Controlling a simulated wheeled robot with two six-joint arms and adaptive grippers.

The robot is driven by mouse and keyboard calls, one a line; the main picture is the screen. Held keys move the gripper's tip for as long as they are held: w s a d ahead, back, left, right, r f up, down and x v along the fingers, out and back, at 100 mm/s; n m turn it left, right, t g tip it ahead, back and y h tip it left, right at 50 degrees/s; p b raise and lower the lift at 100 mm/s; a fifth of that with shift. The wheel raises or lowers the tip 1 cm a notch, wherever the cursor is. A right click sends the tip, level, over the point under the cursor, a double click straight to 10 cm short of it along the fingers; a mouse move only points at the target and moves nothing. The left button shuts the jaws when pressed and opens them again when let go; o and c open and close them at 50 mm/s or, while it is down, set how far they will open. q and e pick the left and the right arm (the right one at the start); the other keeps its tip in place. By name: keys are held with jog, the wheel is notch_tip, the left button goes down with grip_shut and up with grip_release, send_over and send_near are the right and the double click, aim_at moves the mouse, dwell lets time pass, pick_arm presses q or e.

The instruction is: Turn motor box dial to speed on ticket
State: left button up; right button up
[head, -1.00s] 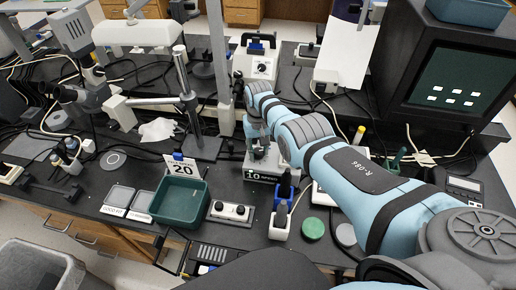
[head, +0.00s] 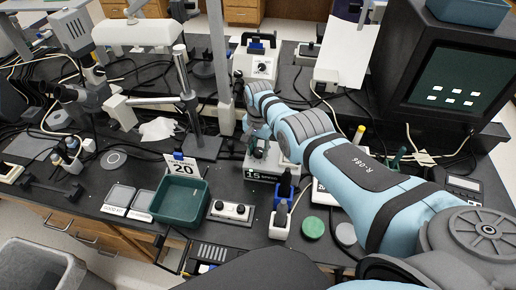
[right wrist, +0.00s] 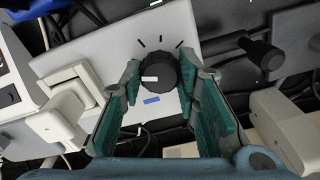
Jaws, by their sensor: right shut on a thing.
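The motor box (head: 290,172) stands mid-bench, and its front readout (head: 262,176) shows 15. The ticket (head: 186,167) behind the green bin reads 20. My right gripper (head: 258,140) reaches down to the top of the box. In the right wrist view, its teal-padded fingers are shut on the black dial (right wrist: 158,74), one on each side. A white mark shows on the dial's left part. Several black tick lines fan out above the dial, and a blue patch (right wrist: 152,100) lies below it. My left gripper is not in view.
A green bin (head: 180,222) and a small box with two knobs (head: 231,212) stand in front. A blue-and-white holder (head: 281,222) and green disc (head: 313,228) are to the right. Another white box with a dial (head: 262,67) stands behind. Cables cross the bench.

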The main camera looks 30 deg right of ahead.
aim_at(258, 150)
jog(key=shift+w+r, duration=0.1)
jog(key=shift+w, duration=0.05)
dwell(0.3)
jog(key=o, duration=0.9)
jog(key=shift+o, duration=1.3)
notch_tip(258, 150, up, 12)
